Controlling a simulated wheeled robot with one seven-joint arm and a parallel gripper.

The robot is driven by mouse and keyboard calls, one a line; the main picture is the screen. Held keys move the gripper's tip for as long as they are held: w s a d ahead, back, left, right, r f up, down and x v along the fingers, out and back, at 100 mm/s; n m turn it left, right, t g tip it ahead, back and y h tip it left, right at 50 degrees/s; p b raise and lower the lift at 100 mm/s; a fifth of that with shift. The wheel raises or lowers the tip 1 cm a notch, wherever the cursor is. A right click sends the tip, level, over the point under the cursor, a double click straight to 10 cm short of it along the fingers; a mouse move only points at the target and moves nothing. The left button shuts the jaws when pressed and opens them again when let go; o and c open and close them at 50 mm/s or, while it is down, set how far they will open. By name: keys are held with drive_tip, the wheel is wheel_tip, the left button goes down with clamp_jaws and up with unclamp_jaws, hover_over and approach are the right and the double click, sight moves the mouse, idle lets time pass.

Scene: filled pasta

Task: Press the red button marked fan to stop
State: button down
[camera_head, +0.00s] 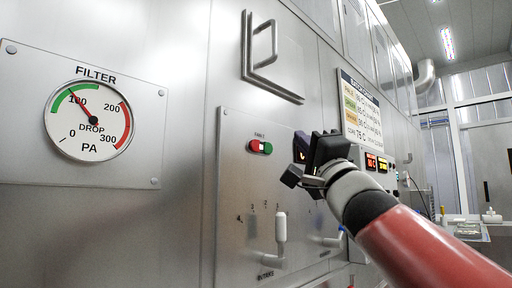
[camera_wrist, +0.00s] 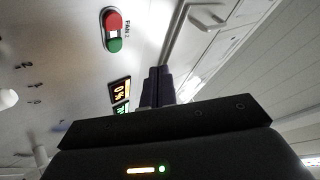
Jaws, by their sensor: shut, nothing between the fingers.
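A rocker button with a red half (camera_head: 254,146) on the left and a green half (camera_head: 267,148) on the right sits on the steel panel, under a small label. In the wrist view a button with a red half (camera_wrist: 113,19) and a green half (camera_wrist: 115,45) carries a label reading FAN 2. I cannot tell whether both views show the same button. My gripper (camera_head: 300,146) is shut and empty, close to the panel and right of the button in the head view. Its fingers (camera_wrist: 157,84) are together in the wrist view, apart from the button and below right of it.
A white-handled lever (camera_head: 280,228) projects below the button. An angled metal handle (camera_head: 270,58) projects above. Lit displays (camera_head: 376,163) and a coloured notice (camera_head: 359,112) are right of my gripper. A filter gauge (camera_head: 88,121) is at the left.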

sight(255, 146)
drive_tip(key=shift+r, duration=0.1)
drive_tip(key=shift+w+a+b, duration=0.25)
drive_tip(key=shift+w+a, duration=0.65)
drive_tip(key=shift+a, duration=0.25)
drive_tip(key=shift+w+a+b, duration=0.2)
drive_tip(key=shift+w+a, duration=0.65)
drive_tip(key=shift+a, duration=0.35)
drive_tip(key=shift+w+a+b, duration=0.25)
drive_tip(key=shift+w+a, duration=0.65)
drive_tip(key=shift+a, duration=0.25)
drive_tip(key=shift+w, duration=0.1)
drive_tip(key=shift+w+a, duration=0.15)
drive_tip(key=shift+a, duration=0.15)
